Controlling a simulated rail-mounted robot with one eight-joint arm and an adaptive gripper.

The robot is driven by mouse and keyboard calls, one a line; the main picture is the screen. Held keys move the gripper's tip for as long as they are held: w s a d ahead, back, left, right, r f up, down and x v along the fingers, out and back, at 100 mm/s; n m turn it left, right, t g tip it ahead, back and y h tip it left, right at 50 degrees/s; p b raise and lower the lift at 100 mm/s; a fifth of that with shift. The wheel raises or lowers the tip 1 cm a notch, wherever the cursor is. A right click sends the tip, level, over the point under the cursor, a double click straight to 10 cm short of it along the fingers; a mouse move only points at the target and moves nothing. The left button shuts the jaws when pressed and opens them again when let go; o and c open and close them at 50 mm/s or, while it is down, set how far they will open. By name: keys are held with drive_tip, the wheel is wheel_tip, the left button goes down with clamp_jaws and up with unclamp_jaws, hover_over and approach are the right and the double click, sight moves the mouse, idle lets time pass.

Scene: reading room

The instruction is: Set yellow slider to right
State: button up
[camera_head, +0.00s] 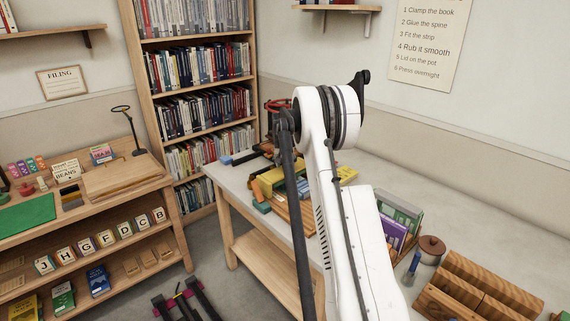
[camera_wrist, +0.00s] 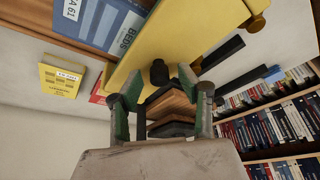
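I cannot tell which of these parts is the slider. My gripper (camera_wrist: 158,95) is open, its two green-padded fingers apart, with nothing visibly held. In the head view a yellow block (camera_head: 268,177) lies on the bench, partly hidden by my arm; I cannot tell if it is the same thing. My gripper's fingertips are hidden there.
A blue-labelled book (camera_wrist: 100,22) and a yellow book (camera_wrist: 60,79) show in the wrist view. A tall bookcase (camera_head: 150,90) stands behind. A desk (camera_head: 95,215) is at left.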

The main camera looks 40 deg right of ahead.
clamp_jaws()
drive_tip(key=shift+s, duration=0.15)
drive_tip(key=s+b, duration=0.5)
drive_tip(key=s, duration=1.7)
drive_tip(key=shift+s+d, duration=0.25)
drive_tip(key=shift+s, duration=0.05)
drive_tip(key=shift+f, duration=0.1)
unclamp_jaws()
drive_tip(key=shift+s, duration=0.1)
drive_tip(key=shift+r, duration=0.2)
drive_tip(key=v, duration=1.1)
drive_tip(key=shift+r, duration=0.35)
